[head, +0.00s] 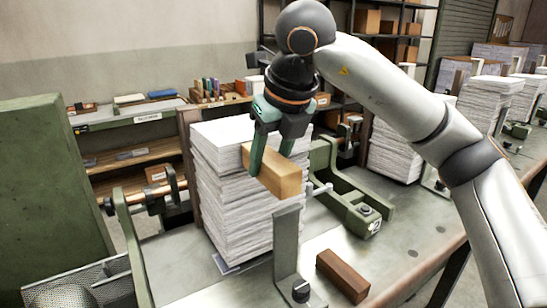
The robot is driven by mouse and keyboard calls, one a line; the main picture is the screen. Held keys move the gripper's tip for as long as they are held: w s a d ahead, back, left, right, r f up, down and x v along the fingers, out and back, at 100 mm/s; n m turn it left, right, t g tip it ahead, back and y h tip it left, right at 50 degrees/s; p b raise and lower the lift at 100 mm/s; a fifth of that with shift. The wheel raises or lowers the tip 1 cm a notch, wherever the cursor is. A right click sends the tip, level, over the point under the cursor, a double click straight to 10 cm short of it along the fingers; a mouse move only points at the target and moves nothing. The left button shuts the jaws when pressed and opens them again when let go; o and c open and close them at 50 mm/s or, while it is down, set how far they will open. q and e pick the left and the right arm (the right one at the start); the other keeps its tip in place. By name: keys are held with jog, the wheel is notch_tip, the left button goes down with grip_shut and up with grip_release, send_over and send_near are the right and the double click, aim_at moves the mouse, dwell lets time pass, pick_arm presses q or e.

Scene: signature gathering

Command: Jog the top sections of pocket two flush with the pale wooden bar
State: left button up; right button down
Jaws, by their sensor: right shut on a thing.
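My right gripper (272,165) has green fingers and is shut on the pale wooden bar (275,178). Whether the bar touches the paper is hard to tell. The stack stands in a green metal pocket between an upright brown board (188,150) at the back left and a grey metal post (286,245) in front. My left gripper is not in view.
A dark brown wooden block (342,276) lies on the grey bench (395,268) in front. A green machine arm (350,205) sits right of the stack. More paper stacks (398,150) stand farther right. A green panel (45,190) rises at the left.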

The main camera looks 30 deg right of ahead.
aim_at(287, 168)
jog(key=shift+w, duration=0.3)
jog(key=shift+s+d+r+b, duration=0.15)
jog(key=shift+s+r, duration=0.2)
jog(key=shift+s, duration=0.65)
jog(key=shift+s+r+b, duration=0.1)
jog(key=shift+s+r, duration=0.25)
jog(key=shift+s, duration=0.65)
jog(key=shift+s+d+r+b, duration=0.15)
jog(key=shift+s+r, duration=0.2)
jog(key=shift+s, duration=0.65)
jog(key=shift+a, duration=0.1)
jog(key=shift+s, duration=0.1)
